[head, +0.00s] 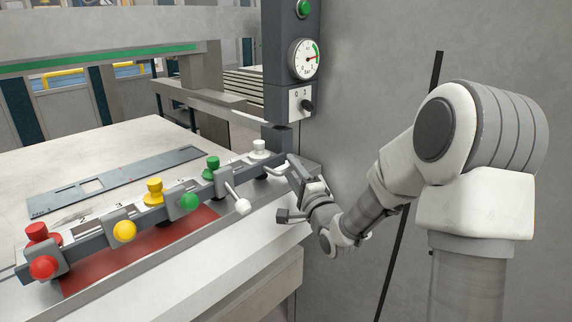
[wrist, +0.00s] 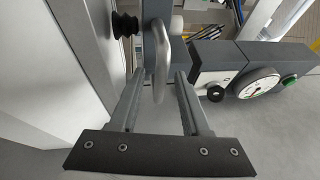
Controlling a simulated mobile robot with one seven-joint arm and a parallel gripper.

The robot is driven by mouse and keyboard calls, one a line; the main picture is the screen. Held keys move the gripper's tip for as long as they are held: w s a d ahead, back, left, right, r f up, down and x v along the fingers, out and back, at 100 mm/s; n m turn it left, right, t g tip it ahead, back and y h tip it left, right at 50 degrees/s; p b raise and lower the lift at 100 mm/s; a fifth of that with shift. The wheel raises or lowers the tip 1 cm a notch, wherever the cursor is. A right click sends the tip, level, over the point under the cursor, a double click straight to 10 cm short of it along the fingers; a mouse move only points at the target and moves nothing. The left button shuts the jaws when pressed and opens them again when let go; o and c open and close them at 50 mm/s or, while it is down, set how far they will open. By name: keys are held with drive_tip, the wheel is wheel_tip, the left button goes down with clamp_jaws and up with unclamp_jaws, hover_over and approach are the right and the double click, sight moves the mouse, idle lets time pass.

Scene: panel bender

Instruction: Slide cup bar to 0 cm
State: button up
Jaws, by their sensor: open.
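A dark grey bar (head: 75,250), which I take to be the cup bar, runs along the table's front edge, carrying coloured knobs. In the head view my gripper (head: 281,186) is at its right end. In the wrist view my gripper (wrist: 160,82) is open, and a pale rounded handle (wrist: 162,50) stands between its fingertips, with gaps visible beside it. The handle joins a dark grey bar end. A black cup-like part (wrist: 125,23) is left of it. A numbered scale (head: 112,210) lies beside the bar, partly hidden; I cannot read the bar's position.
A flat grey panel (head: 120,181) with cut-outs lies on the pale table (head: 110,139). A post (head: 291,75) with a gauge (head: 304,59), green button and selector knob stands just behind my gripper. A red strip (head: 130,259) lies under the bar. A wall closes the right side.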

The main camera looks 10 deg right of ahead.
drive_tip(key=shift+w+r, duration=0.1)
drive_tip(key=shift+w, duration=0.2)
clamp_jaws()
drive_tip(key=shift+a, duration=0.1)
idle(1.4)
